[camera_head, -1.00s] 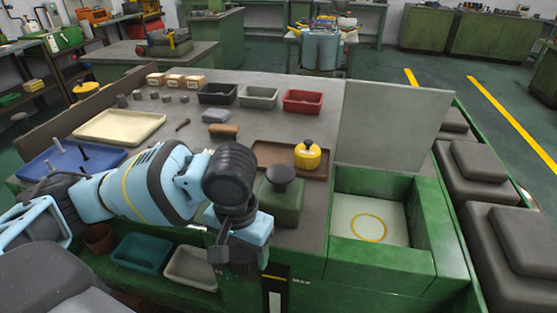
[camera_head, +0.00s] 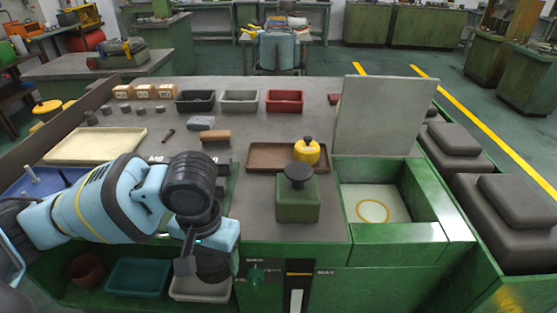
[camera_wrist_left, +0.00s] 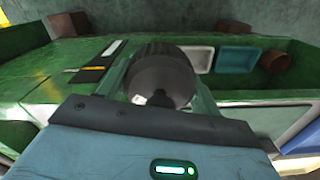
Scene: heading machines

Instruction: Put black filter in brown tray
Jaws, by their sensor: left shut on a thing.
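The black filter (camera_head: 213,264), a dark ribbed cylinder, is held by my left gripper (camera_head: 206,248) in front of the green bench, over the lower shelf. In the left wrist view the filter (camera_wrist_left: 160,76) fills the middle, between the fingers of the left gripper (camera_wrist_left: 165,95). The brown tray (camera_head: 262,157) lies on the bench top, farther back and to the right of the gripper. A yellow object with a black knob (camera_head: 307,153) stands at the tray's right end. My right gripper is not in view.
A green block with a dark round knob (camera_head: 298,200) stands in front of the tray. A raised grey panel (camera_head: 380,115) and a green-walled recess (camera_head: 385,200) are on the right. A teal bin (camera_head: 140,277) and a white bin (camera_head: 190,290) sit on the lower shelf.

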